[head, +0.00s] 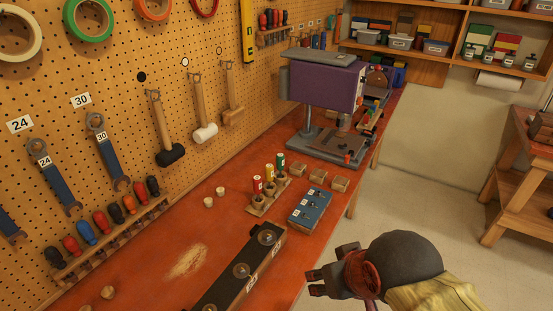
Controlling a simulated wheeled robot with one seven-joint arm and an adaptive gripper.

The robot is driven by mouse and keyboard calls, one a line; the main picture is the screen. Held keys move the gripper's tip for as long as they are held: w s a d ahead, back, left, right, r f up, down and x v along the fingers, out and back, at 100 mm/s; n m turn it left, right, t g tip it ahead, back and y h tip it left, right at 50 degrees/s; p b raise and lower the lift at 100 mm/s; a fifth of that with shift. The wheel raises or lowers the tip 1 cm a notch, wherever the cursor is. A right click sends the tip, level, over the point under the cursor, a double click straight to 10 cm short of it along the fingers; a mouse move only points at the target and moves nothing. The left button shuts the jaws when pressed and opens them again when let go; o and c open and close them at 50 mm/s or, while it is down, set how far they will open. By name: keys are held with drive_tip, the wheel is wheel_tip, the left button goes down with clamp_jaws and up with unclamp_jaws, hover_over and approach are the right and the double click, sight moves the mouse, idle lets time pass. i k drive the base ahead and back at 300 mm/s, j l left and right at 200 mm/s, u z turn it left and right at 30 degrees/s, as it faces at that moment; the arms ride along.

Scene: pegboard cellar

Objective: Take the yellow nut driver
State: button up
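The yellow nut driver (269,173) stands upright in a small wooden rack (262,207) on the red bench, its yellow handle up. A red-handled one (257,185) stands in front of it and a green-handled one (280,161) behind it. The lower parts of all three are partly hidden by the rack. My gripper (326,271) is at the lower right, beyond the bench's right edge and well apart from the rack. Its fingers point left and look spread, with nothing between them.
A blue box (310,207) lies right of the rack, with small wooden blocks (318,176) behind it. Tools hang on the pegboard (130,60) at left. Floor is clear to the right.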

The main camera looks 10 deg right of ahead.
sight(268, 168)
drive_tip(key=i+l+u, duration=0.3)
drive_tip(key=i+l, duration=0.2)
drive_tip(key=l, duration=0.15)
drive_tip(key=i+l+u, duration=0.15)
drive_tip(key=l, duration=0.2)
drive_tip(key=i+l+u, duration=0.3)
drive_tip(key=l, duration=0.45)
drive_tip(key=i, duration=0.1)
